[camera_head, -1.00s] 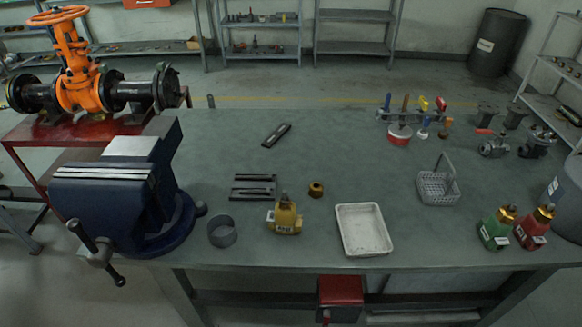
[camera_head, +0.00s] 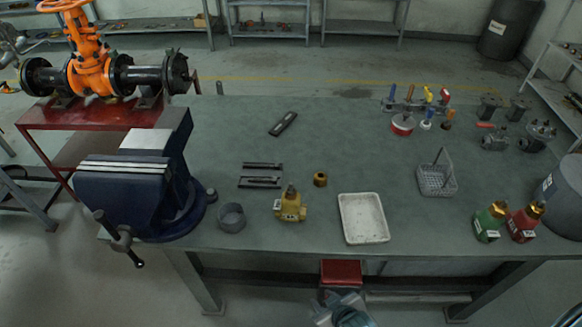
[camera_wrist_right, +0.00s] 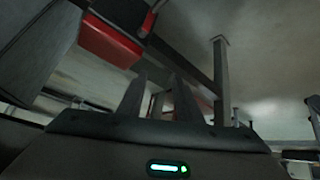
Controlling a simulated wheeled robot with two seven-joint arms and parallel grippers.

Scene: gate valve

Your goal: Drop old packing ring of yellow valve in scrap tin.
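The yellow valve (camera_head: 290,207) stands on the bench with a dark stem on top. Its packing ring cannot be made out. A brass nut (camera_head: 320,179) lies behind it to the right. A grey open cylinder (camera_head: 231,217) stands to its left; I cannot tell whether it is the scrap tin. My right gripper (camera_head: 330,306) is low in front of the bench, below the tabletop. In the right wrist view its two fingers (camera_wrist_right: 158,88) are apart with nothing held. A grey metal piece at the upper left edge seems part of my left arm; its fingers are unclear.
A blue vise (camera_head: 140,190) takes the bench's left end. A white tray (camera_head: 363,218) lies right of the valve. A grey basket (camera_head: 437,178), green (camera_head: 490,222) and red (camera_head: 525,222) valves stand farther right. A red box (camera_head: 341,272) hangs below the front edge.

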